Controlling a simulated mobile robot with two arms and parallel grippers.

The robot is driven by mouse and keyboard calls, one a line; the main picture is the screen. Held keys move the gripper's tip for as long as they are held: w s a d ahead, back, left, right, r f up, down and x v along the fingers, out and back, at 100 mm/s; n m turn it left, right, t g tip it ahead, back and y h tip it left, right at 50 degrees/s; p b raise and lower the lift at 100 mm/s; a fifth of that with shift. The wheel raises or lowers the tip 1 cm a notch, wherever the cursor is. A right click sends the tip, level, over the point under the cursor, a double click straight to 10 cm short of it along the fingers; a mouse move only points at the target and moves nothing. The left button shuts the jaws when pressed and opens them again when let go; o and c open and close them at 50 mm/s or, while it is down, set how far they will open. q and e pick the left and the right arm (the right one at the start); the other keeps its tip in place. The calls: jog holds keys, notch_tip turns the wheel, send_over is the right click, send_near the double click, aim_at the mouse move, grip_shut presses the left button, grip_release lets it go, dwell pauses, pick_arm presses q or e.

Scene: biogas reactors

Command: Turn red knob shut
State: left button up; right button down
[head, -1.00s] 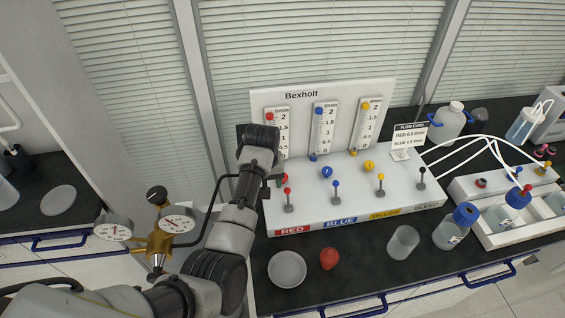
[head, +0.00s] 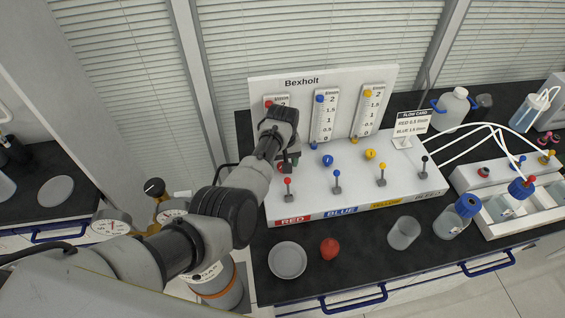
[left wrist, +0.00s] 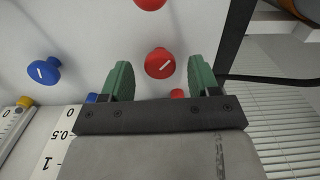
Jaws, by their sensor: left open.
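The red knob (left wrist: 159,63) is round with a pale line mark running at a slant across its face. In the left wrist view it sits between the two green fingers of my left gripper (left wrist: 159,72), with a gap on each side. The gripper is open, and I see no contact with the knob. My right gripper is not in view.
A blue knob (head: 327,160) and a yellow knob (head: 370,155) are to the right. Upright levers, including a red-tipped one (head: 287,183), stand in front.

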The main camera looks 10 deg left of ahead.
pick_arm(q)
jog(key=shift+f, duration=0.5)
jog(key=c, duration=0.9)
